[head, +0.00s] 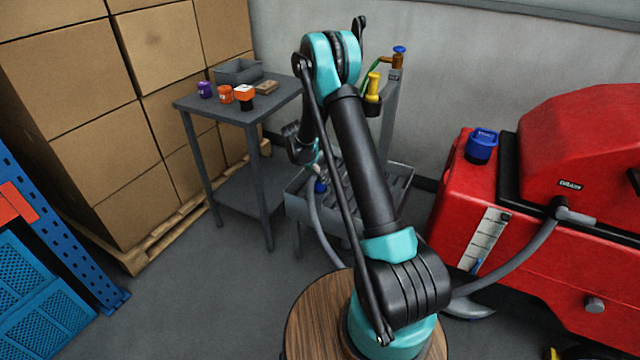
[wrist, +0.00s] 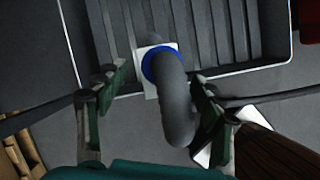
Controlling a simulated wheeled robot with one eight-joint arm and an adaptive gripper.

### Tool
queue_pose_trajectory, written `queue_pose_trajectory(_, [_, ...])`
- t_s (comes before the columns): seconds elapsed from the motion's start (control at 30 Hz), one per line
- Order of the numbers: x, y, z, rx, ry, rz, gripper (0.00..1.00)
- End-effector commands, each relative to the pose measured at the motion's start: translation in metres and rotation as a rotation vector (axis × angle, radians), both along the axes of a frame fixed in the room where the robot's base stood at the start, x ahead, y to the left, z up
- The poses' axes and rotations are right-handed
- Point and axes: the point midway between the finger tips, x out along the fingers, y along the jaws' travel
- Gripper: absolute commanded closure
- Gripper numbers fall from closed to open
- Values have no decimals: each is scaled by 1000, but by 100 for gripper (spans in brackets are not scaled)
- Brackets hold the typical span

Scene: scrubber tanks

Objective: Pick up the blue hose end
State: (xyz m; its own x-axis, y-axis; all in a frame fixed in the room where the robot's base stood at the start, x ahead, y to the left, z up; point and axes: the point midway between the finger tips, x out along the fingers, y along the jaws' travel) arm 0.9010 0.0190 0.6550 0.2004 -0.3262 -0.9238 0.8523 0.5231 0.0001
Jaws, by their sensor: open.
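The blue hose end shows in the wrist view as a blue ring (wrist: 150,62) at the top of a thick grey hose (wrist: 177,105). A white square plate (wrist: 148,88) lies behind it, at the edge of the grey ribbed tray. In the head view the blue end (head: 320,187) is a small spot at the tray's left part, with the grey hose hanging below. My gripper (wrist: 158,82) is open, with one finger on each side of the hose and end in the picture. I cannot tell whether either finger touches them. In the head view my arm partly hides the gripper.
The ribbed drain tray (head: 392,185) stands by the wall, with a yellow-handled tool (head: 373,88) and a blue-topped tap (head: 399,55) above it. A grey table (head: 215,105) with caps stands left. The red scrubber (head: 575,170) with a blue cap (head: 482,146) is right.

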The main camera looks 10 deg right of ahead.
Motion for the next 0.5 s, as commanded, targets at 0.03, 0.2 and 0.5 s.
queue_pose_trajectory(0.03, [1, -2, -4, 0, 0, -1, 32])
queue_pose_trajectory(0.2, [4, -12, -24, 0, 0, -1, 32])
queue_pose_trajectory(0.5, [8, -19, -45, 0, 0, 0, 32])
